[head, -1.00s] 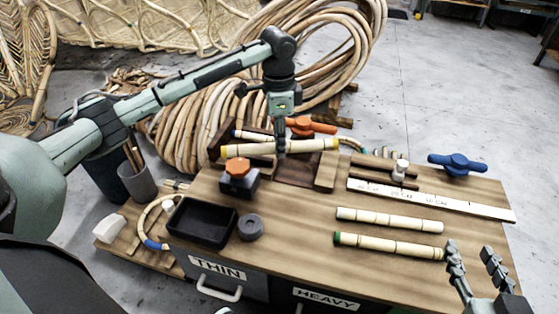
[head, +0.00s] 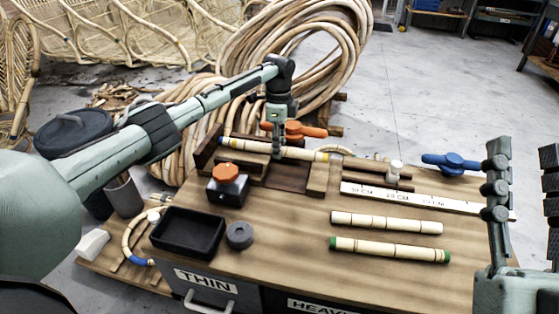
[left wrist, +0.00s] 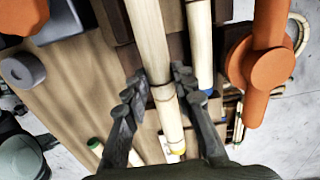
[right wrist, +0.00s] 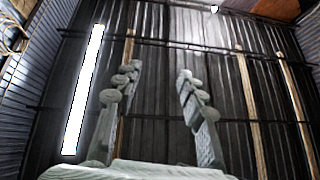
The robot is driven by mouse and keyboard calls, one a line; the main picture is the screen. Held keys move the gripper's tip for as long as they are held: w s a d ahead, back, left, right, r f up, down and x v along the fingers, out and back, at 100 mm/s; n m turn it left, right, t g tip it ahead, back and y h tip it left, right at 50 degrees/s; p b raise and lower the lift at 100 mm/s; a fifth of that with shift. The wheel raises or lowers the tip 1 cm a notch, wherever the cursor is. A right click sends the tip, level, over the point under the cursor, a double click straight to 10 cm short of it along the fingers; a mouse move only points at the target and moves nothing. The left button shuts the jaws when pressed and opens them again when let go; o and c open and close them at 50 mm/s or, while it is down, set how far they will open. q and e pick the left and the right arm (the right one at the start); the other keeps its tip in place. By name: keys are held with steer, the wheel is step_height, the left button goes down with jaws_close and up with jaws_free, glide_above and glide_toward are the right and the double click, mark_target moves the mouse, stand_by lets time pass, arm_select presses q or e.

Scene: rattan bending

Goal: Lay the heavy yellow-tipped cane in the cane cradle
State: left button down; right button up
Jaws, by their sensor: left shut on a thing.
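The yellow-tipped cane (head: 300,153) lies in my left gripper (head: 277,150) at the back left of the bench. In the left wrist view the fingers (left wrist: 155,90) are on both sides of this pale cane (left wrist: 150,40), with its yellow tip (left wrist: 178,152) toward the camera. A blue-tipped cane (left wrist: 200,50) lies just beside it. The wooden cradle (head: 317,180) is at and below the held cane; I cannot tell whether the cane touches it. My right gripper (head: 523,185) is raised, open and empty at the right; the right wrist view faces a dark corrugated wall.
A plain cane (head: 386,222) and a green-tipped cane (head: 390,249) lie on the bench. The bench's front middle is clear.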

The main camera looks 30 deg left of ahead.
arm_select(q)
steer(key=shift+w+f, duration=0.15)
steer(key=shift+w, duration=0.1)
step_height(320, 180, down, 3)
steer(key=shift+f+b, duration=0.15)
steer(key=shift+b, duration=0.4)
steer(key=shift+f, duration=0.35)
arm_select(e)
steer(key=shift+s+d+r+t, duration=0.3)
steer(key=shift+s+r+t, duration=0.2)
steer(key=shift+t, duration=0.05)
steer(key=shift+s+d+r+t, duration=0.25)
steer(key=shift+s+r+t, duration=0.2)
steer(key=shift+r+t, duration=0.1)
steer(key=shift+f, duration=0.1)
arm_select(q)
steer(key=c, duration=1.5)
jaws_free()
steer(key=shift+f, duration=0.15)
steer(key=shift+c, duration=0.2)
